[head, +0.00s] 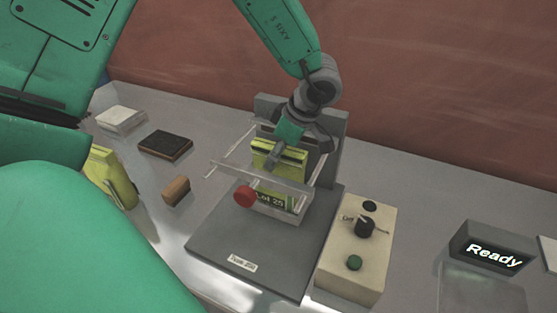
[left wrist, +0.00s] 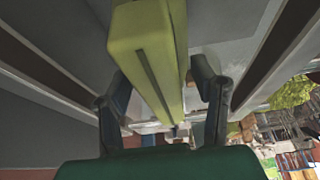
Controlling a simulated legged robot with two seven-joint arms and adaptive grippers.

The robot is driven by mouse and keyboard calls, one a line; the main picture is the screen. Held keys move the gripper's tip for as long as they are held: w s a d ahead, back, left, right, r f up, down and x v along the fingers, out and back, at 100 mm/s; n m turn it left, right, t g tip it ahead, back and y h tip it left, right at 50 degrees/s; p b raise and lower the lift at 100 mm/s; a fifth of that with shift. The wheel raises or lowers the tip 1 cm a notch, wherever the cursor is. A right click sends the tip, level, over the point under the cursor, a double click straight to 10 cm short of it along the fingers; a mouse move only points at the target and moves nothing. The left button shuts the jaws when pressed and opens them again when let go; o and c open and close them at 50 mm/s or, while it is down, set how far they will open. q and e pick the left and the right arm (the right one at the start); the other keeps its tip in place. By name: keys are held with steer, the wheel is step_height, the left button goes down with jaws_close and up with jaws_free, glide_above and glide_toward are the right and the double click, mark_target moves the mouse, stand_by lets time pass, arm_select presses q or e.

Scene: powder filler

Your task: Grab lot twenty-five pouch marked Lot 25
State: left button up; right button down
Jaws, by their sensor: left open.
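The yellow-green pouch marked Lot 25 (head: 268,200) stands upright in a clear-walled holder (head: 290,216) on the grey filler base; its upper part rises behind the clear bar. My left gripper (head: 287,146) is at the pouch's top from above. In the left wrist view the pouch (left wrist: 145,45) runs between the two fingers of my left gripper (left wrist: 162,78). The fingers are apart, with a gap visible at least on the left side. The gripper is open. My right gripper is not in view.
A red knob (head: 245,196) sits at the holder's front. A cream control box (head: 353,260) with a dial and green button stands right, near a display reading Ready (head: 492,254). Left are a dark pad (head: 165,145), brown block (head: 176,190) and another yellow-green pouch (head: 113,178).

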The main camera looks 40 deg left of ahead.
arm_select(q)
steer(key=shift+d, duration=0.3)
steer(key=c, duration=1.1)
jaws_close()
